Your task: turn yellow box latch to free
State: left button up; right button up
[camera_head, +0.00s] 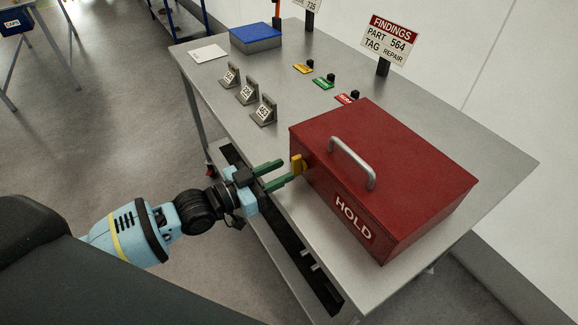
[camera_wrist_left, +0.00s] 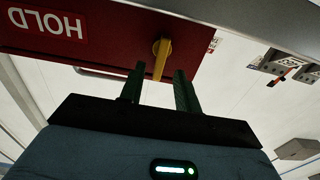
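The red HOLD box (camera_head: 385,175) sits shut on the metal table, with a silver handle on its lid. The yellow latch (camera_head: 297,164) is on its left side, facing my left gripper. My left gripper (camera_head: 289,169) is level with the latch, its two green fingers apart and pointing at the box side. In the left wrist view the yellow latch (camera_wrist_left: 161,60) hangs from a round pivot, and its free end reaches between the fingertips (camera_wrist_left: 157,80) with a gap visible on both sides. My right gripper is not in view.
On the metal table (camera_head: 230,140) stand several numbered grey holders (camera_head: 247,92), coloured tags (camera_head: 323,82), a blue box (camera_head: 255,37) and a FINDINGS sign (camera_head: 390,40). The table's front edge lies under my left gripper. Open floor (camera_head: 100,130) is to the left.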

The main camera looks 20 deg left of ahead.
aim_at(292, 166)
pick_arm(q)
jog(key=shift+x, duration=1.6)
grip_shut()
